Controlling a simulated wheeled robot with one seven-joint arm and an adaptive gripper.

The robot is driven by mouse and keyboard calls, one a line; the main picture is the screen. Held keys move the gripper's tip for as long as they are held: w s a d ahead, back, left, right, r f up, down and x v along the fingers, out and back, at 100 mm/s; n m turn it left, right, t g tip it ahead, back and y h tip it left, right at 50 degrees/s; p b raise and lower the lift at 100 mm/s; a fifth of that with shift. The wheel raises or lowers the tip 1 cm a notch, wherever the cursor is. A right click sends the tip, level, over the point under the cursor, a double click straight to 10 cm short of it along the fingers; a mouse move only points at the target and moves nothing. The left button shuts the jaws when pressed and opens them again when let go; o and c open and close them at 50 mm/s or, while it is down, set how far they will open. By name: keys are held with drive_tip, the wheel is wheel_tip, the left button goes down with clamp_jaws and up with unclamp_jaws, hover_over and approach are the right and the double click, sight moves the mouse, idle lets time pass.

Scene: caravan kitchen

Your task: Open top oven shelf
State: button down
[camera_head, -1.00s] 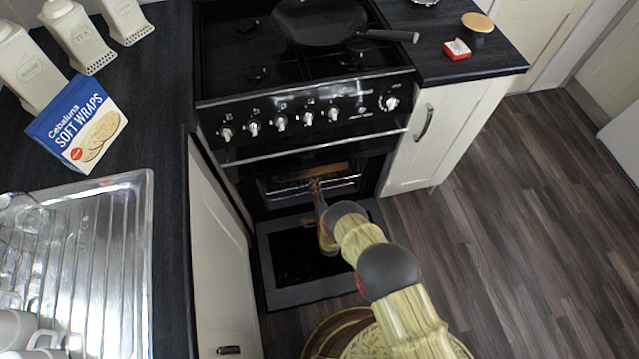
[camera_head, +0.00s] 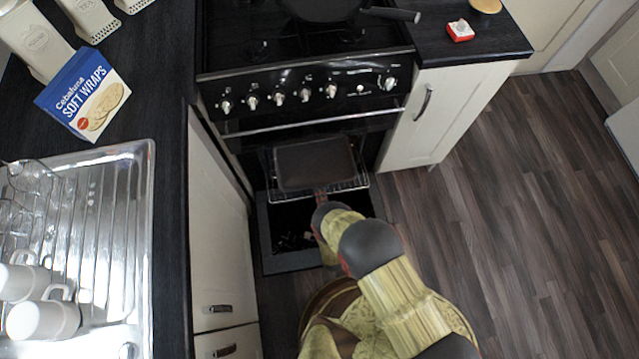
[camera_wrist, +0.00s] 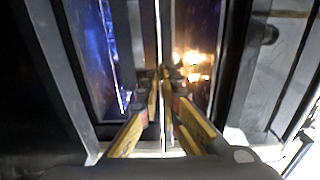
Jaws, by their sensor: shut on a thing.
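The oven (camera_head: 310,100) has its door (camera_head: 282,262) folded down. The top oven shelf is a wire rack (camera_head: 352,186) with a dark flat tray (camera_head: 314,163) on it, and it sticks out of the oven above the open door. My gripper (camera_head: 321,196) is at the front edge of the rack, partly hidden by my own wrist. In the wrist view my gripper (camera_wrist: 165,95) has its fingers closed around a thin bright bar (camera_wrist: 159,40), which looks like the rack's front rail.
Cupboards stand on both sides of the oven, the left one (camera_head: 218,225) close to the open door. A pan (camera_head: 320,8) sits on the hob. A steel sink drainer (camera_head: 110,220) with white mugs is at the left. Wooden floor (camera_head: 500,220) is clear at the right.

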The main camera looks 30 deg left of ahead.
drive_tip(key=shift+s+d, duration=0.15)
drive_tip(key=shift+f, duration=0.1)
drive_tip(key=c, duration=2.1)
unclamp_jaws()
drive_tip(key=shift+o, duration=0.5)
drive_tip(key=v, duration=0.7)
drive_tip(key=shift+s, duration=0.15)
drive_tip(key=shift+d, duration=0.1)
